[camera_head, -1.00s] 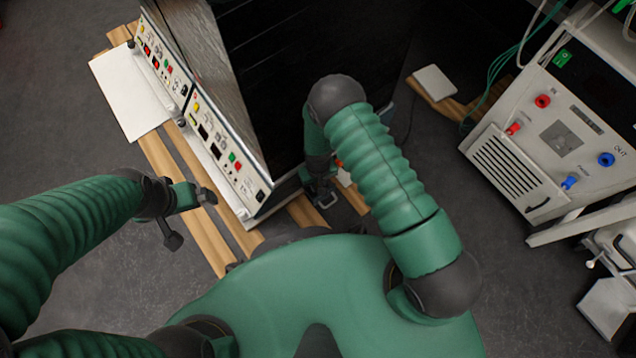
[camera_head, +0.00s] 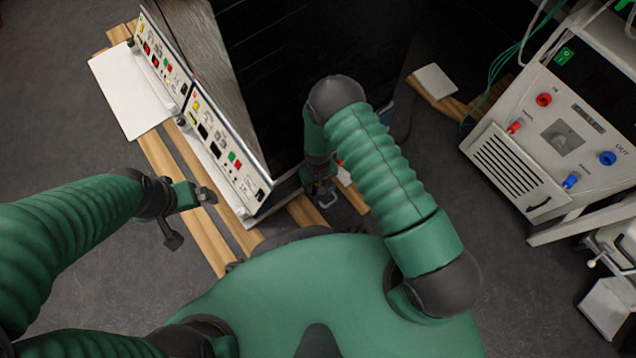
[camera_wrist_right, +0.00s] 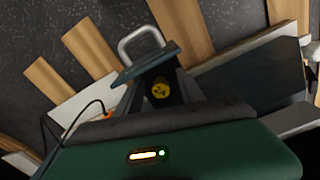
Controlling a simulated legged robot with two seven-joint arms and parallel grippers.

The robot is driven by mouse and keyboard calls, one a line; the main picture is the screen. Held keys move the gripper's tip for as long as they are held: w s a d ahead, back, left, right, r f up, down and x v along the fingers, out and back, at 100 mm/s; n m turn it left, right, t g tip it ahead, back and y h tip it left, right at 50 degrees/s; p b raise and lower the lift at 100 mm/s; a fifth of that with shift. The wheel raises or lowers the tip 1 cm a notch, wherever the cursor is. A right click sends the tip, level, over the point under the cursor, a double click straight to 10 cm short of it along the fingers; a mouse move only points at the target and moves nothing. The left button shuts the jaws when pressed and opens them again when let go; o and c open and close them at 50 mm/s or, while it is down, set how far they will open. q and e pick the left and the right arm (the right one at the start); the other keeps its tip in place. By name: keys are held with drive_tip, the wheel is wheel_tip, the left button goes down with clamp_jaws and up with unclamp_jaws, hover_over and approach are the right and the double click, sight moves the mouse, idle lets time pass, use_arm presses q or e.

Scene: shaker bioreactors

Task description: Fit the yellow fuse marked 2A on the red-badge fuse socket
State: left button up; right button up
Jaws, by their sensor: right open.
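My right gripper (camera_head: 326,198) is low beside the dark cabinet, just right of the lower control panel's near end. In the right wrist view it is open, and a small round yellow part (camera_wrist_right: 160,89) shows in the dark gap by its jaws. I cannot tell whether this is the yellow fuse, and no 2A mark is readable. A small orange-red part (camera_wrist_right: 119,88) with a black cable lies left of the hand; I cannot tell whether it is the red-badge socket. My left gripper (camera_head: 206,195) hangs left of the panel, and its jaws are too small to judge.
Two control panels (camera_head: 222,150) with buttons and displays line the cabinet's left side. Wooden slats (camera_head: 185,205) lie below. A white board (camera_head: 128,95) is at the upper left.

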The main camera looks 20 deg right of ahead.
wheel_tip(320, 180, up, 17)
drive_tip(key=p, duration=0.9)
drive_tip(key=shift+f, duration=0.15)
